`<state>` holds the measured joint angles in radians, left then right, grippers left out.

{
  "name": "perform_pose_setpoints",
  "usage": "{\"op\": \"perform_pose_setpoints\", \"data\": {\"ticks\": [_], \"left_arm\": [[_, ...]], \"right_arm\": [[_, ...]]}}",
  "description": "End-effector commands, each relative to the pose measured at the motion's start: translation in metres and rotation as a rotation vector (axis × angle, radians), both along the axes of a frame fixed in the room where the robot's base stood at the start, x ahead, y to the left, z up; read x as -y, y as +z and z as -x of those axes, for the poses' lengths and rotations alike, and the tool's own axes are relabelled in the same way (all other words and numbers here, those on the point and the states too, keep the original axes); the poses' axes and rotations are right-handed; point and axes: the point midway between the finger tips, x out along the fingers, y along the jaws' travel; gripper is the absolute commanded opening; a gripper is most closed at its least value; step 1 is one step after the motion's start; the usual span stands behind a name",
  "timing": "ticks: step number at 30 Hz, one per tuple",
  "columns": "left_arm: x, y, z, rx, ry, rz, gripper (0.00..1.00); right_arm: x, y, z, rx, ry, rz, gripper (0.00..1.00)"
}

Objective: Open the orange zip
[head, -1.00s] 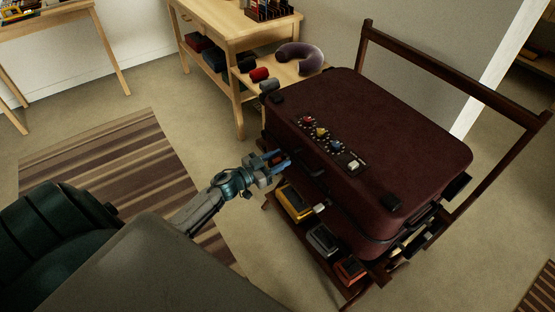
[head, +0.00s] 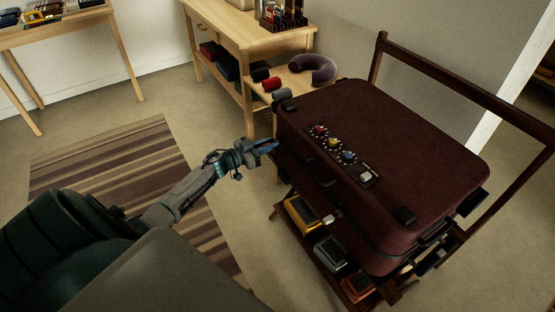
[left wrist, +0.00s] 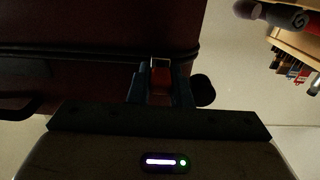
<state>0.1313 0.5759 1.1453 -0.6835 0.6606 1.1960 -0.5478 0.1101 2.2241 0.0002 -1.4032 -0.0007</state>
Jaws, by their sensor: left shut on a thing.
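The dark maroon suitcase (head: 400,140) lies flat on a dark wooden rack, its lid down, a dark seam running around its side. My left gripper (head: 270,145) is at the suitcase's front side, near its left corner. In the left wrist view the gripper (left wrist: 160,90) is shut on a small orange-red tab, the zip pull (left wrist: 160,76), beside the dark seam (left wrist: 90,50). In the head view the pull is hidden by the fingers. My right gripper is not in view.
The lid carries a row of coloured dials (head: 333,142). A front handle (head: 322,172) lies right of my gripper. Several cases (head: 328,250) sit on the rack's lower shelf. A wooden bench (head: 240,30) stands behind, with a neck pillow (head: 312,70). A striped rug (head: 110,160) lies left.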

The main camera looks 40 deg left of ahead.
Motion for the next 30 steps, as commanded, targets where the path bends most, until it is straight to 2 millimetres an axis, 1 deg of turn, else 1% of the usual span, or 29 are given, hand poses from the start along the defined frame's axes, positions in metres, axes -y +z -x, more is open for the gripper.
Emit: {"op": "perform_pose_setpoints", "data": {"ticks": [1, 4, 13, 14, 15, 17, 26, 30], "left_arm": [[-0.007, -0.002, -0.003, -0.001, 0.002, -0.001, 0.00], [-0.012, -0.001, -0.004, -0.001, 0.002, 0.001, 0.00], [-0.015, 0.001, -0.005, -0.002, 0.005, -0.001, 0.00], [-0.015, 0.001, -0.005, -0.002, 0.005, -0.001, 0.20], [-0.015, 0.001, -0.005, -0.001, 0.004, 0.000, 0.28], [-0.015, 0.001, -0.005, -0.001, 0.004, 0.000, 0.40], [-0.014, 0.000, -0.004, -0.001, 0.002, 0.001, 0.40], [-0.018, 0.000, 0.007, -0.002, 0.001, -0.002, 0.40]], "right_arm": [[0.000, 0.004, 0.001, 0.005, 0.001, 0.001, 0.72], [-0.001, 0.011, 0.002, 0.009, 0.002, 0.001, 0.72], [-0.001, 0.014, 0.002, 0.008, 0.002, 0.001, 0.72], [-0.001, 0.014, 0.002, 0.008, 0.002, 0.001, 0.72], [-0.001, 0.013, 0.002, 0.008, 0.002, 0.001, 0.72], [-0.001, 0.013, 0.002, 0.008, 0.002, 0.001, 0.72], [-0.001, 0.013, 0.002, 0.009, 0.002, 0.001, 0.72], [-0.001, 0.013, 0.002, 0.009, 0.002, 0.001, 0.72]]}}
